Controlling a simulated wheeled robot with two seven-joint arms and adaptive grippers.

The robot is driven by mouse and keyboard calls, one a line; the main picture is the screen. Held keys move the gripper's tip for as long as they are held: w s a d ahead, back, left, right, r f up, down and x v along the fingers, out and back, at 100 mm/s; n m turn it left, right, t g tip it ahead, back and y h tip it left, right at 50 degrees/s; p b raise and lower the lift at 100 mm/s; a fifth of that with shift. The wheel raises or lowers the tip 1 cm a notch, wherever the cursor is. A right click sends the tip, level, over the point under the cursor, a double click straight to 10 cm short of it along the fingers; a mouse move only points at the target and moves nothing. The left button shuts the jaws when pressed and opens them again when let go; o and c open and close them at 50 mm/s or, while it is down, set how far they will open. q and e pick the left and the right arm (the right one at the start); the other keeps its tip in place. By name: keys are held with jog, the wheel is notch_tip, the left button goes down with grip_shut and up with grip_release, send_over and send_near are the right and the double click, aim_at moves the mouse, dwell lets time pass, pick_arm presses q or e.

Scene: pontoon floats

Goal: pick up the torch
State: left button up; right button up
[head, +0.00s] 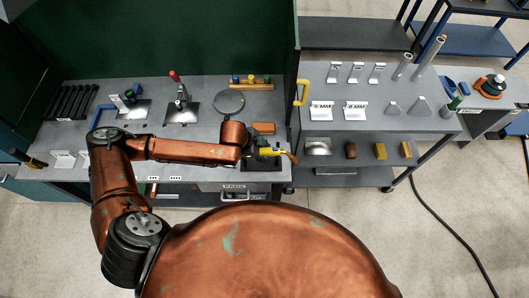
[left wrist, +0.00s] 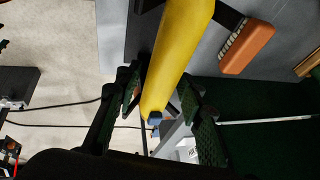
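The torch (head: 270,152) is yellow with an orange, hooked right end in the head view. It is over a dark pad at the front edge of the grey bench. In the left wrist view the yellow torch body (left wrist: 178,50) runs from the top down between my fingers, with a small blue-grey piece near its lower end. My left gripper (head: 255,153) is at the torch's left end. In the left wrist view its fingers (left wrist: 166,105) stand apart on both sides of the torch, seemingly with gaps. My right gripper is not in view.
A orange-brown brush (left wrist: 247,47) lies beside the torch; it also shows behind it in the head view (head: 263,128). A round grey disc (head: 229,102) and a red-handled clamp (head: 179,92) are farther back. A second grey table (head: 375,118) with labelled stands is right.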

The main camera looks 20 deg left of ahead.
pick_arm(q)
grip_shut()
jog(key=shift+r, duration=0.1)
